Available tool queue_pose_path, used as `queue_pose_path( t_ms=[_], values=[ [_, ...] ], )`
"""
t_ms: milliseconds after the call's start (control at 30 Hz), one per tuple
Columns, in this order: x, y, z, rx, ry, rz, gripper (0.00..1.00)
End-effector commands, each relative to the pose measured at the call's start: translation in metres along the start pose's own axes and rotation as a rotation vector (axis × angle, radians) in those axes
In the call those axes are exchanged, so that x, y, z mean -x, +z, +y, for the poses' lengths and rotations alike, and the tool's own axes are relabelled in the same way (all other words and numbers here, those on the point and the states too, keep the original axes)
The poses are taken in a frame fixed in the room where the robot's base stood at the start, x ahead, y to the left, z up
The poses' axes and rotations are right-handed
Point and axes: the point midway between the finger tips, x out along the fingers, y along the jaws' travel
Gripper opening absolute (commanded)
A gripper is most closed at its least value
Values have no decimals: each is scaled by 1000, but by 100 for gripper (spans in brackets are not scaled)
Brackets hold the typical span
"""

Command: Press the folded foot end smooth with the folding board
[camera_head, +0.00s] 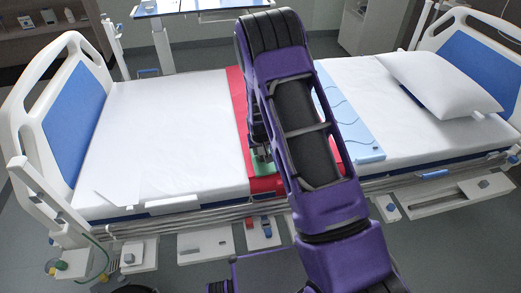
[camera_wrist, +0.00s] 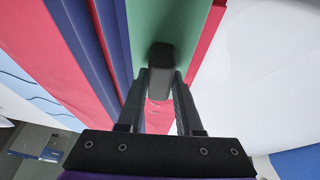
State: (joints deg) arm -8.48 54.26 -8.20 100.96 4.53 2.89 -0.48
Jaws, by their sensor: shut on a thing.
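My gripper (camera_wrist: 160,78) points down over the middle of the bed. Its two fingers are closed on a dark block-shaped handle (camera_wrist: 161,55). A flat green piece (camera_wrist: 178,22) lies beneath the handle and looks like the folding board; it also shows in the head view (camera_head: 263,166), at the near end of the red strip. The red cloth strip (camera_head: 237,92) runs across the bed, with dark blue bands (camera_wrist: 88,40) beside the green in the wrist view. Whether the board touches the cloth cannot be told. My arm hides much of the strip.
White sheet (camera_head: 160,135) covers the left of the bed, by the blue-panelled end board (camera_head: 75,120). A light-blue wavy-lined pad (camera_head: 350,125) lies right of my arm. A pillow (camera_head: 440,85) lies at the right end. An overbed table (camera_head: 190,6) stands behind.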

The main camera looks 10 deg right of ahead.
Motion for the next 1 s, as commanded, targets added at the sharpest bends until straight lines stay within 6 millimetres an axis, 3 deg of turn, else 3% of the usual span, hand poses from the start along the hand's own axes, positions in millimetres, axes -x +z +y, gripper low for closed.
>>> queue_pose_path(
  t_ms=[1000],
  values=[
    [-10, 4, 0, 0, 0, 1, 0]
  ],
)
